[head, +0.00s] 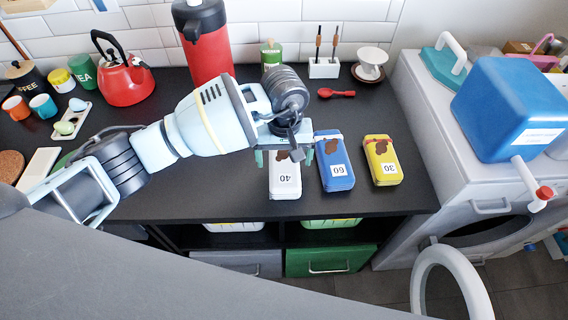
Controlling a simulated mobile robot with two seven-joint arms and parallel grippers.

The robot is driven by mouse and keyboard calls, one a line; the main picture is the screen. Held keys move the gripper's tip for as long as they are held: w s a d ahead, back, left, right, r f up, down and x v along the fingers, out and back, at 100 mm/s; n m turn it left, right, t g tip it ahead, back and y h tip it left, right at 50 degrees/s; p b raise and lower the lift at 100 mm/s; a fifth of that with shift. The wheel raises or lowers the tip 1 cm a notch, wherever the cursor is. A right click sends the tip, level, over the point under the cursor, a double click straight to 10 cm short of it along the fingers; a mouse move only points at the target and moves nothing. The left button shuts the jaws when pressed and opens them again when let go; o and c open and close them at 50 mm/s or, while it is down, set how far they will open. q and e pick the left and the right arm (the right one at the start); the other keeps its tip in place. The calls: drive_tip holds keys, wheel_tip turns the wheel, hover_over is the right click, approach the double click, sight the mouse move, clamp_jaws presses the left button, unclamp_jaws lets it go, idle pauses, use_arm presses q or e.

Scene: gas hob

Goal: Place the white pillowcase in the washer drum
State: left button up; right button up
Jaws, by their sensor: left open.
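I see no white pillowcase in the head view. The washer (408,105) stands at the right, beside the dark counter. Its round door (420,283) is swung open toward the front, and the dark drum opening (490,236) shows in part at the washer's front. The inside of the drum is too dark to make out. My left gripper (283,157) is open over the counter, with its fingers pointing down above the far end of a white pack marked 40 (285,183). I see nothing held in it. My right gripper is not in view.
Blue (336,172) and yellow (382,165) packs lie right of the white one. A red flask (207,45), red kettle (122,80) and cups stand behind. A blue jug (508,105) with a red-capped spout sits on the washer.

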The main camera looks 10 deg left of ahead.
use_arm(q)
drive_tip(key=shift+f, duration=0.95)
drive_tip(key=c, duration=1.2)
drive_tip(key=shift+c, duration=0.2)
drive_tip(key=shift+r, duration=0.2)
drive_tip(key=shift+r, duration=0.3)
drive_tip(key=r, duration=0.1)
drive_tip(key=s+r, duration=0.1)
drive_tip(key=shift+d+r, duration=0.1)
drive_tip(key=shift+r, duration=0.25)
drive_tip(key=s+d+r+b, duration=0.1)
drive_tip(key=s+d, duration=0.2)
drive_tip(key=s, duration=1.1)
drive_tip(key=shift+s+r, duration=0.2)
drive_tip(key=shift+s, duration=0.15)
